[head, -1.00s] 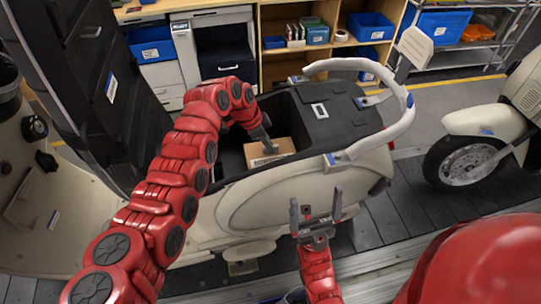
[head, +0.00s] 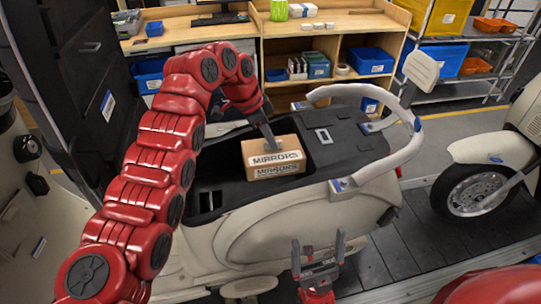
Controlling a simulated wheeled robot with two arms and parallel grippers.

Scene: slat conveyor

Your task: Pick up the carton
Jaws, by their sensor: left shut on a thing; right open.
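The carton (head: 284,170) is a brown cardboard box printed "MIRRORS" on its top and side. It is at the open black well of the cream scooter (head: 275,222), raised near the level of the rim. My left gripper (head: 270,141) is shut on the carton from above, and its fingertips are partly hidden against the box. My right gripper (head: 318,249) is open and empty, low in front of the scooter's side, with its fingers pointing up.
A curved cream grab rail (head: 398,150) stands right of the well. A tall black panel (head: 75,75) rises at the left. Another scooter's wheel (head: 470,192) is at the right. A wooden shelf (head: 330,45) with bins stands behind.

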